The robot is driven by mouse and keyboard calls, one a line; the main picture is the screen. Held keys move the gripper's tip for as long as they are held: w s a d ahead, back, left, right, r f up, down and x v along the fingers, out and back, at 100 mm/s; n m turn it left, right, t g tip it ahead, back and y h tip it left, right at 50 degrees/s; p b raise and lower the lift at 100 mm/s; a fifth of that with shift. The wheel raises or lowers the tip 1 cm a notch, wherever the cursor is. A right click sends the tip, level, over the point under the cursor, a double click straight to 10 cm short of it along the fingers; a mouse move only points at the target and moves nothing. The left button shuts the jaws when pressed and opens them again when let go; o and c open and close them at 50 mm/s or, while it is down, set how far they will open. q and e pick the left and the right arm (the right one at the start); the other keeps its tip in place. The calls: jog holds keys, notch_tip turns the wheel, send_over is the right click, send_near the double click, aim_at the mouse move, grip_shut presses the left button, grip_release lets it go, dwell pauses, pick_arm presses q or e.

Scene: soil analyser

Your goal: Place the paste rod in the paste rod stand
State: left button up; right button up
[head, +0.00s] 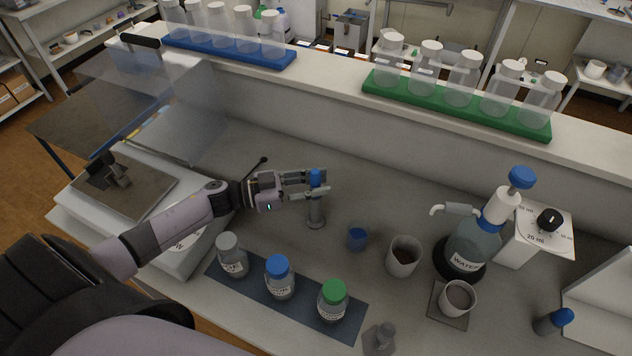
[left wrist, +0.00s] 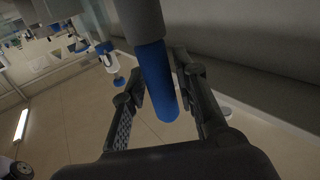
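The paste rod appears to be the upright piece with a blue top (head: 315,177) and a grey lower part (head: 316,214), on the bench. I cannot tell whether the grey part is the rod's body or a holder. In the left wrist view its blue end (left wrist: 158,80) shows between the fingers. My left gripper (head: 318,186) is around the blue top, its fingers apart on either side, with a small gap on at least one side. A small grey block with a round peg (head: 380,338), possibly the paste rod stand, is at the front edge. My right gripper is not in view.
A small blue cup (head: 357,238), grey beaker (head: 403,257) and water bottle (head: 472,247) stand to the right. Several capped jars stand on a dark mat (head: 312,313) in front. A balance (head: 160,195) lies under my left arm. A raised shelf (head: 335,88) runs behind.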

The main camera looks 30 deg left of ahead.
pick_arm(q)
jog(key=shift+o, duration=0.9)
jog(key=shift+s+a+f+b, duration=0.1)
jog(key=shift+f+b, duration=0.3)
jog(key=shift+b, duration=0.2)
jog(key=b+v, duration=0.2)
jog(key=v, duration=0.6)
notch_tip(320, 180, up, 8)
jog(key=shift+w+d+r, duration=0.2)
jog(key=shift+w+d, duration=0.05)
jog(key=shift+d, duration=0.05)
jog(key=shift+r, duration=0.1)
